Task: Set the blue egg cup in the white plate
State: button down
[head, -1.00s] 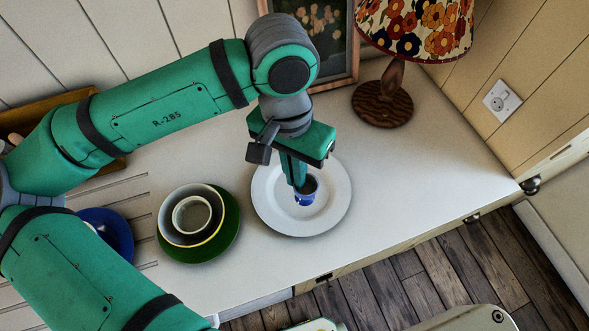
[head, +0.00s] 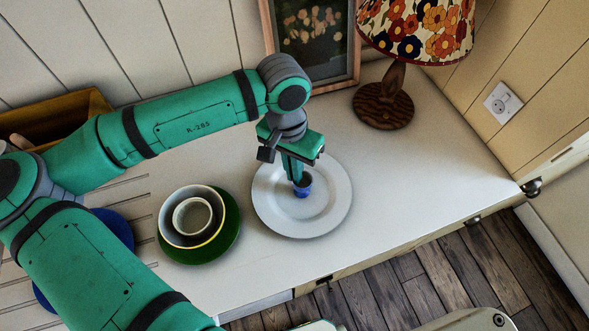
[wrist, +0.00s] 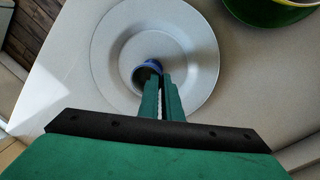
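The blue egg cup (head: 304,188) is small and dark inside, and looks upright. It is over the middle of the white plate (head: 334,216), at or just above its surface; I cannot tell whether it touches. My gripper (head: 298,178) points down from above with its fingers close together on the cup's rim. In the wrist view the cup (wrist: 148,67) shows just beyond the fingertips (wrist: 163,80), partly hidden by them, inside the ring of the plate (wrist: 112,62).
A green plate (head: 233,240) with nested bowls (head: 192,216) stands left of the white plate. A blue plate (head: 118,226) lies partly behind my arm. A lamp (head: 384,105) and a framed picture (head: 318,40) stand at the back. The counter to the right is clear.

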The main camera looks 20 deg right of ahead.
jog(key=shift+f, duration=0.25)
jog(key=shift+f, duration=0.1)
jog(key=c, duration=2)
grip_release()
jog(key=shift+a, duration=0.1)
jog(key=r, duration=0.8)
jog(key=w+r, duration=0.1)
jog(key=r, duration=0.3)
jog(key=shift+w+a+r, duration=0.1)
jog(key=shift+a+r, duration=0.1)
jog(key=shift+r, duration=0.15)
jog(key=shift+d, duration=0.1)
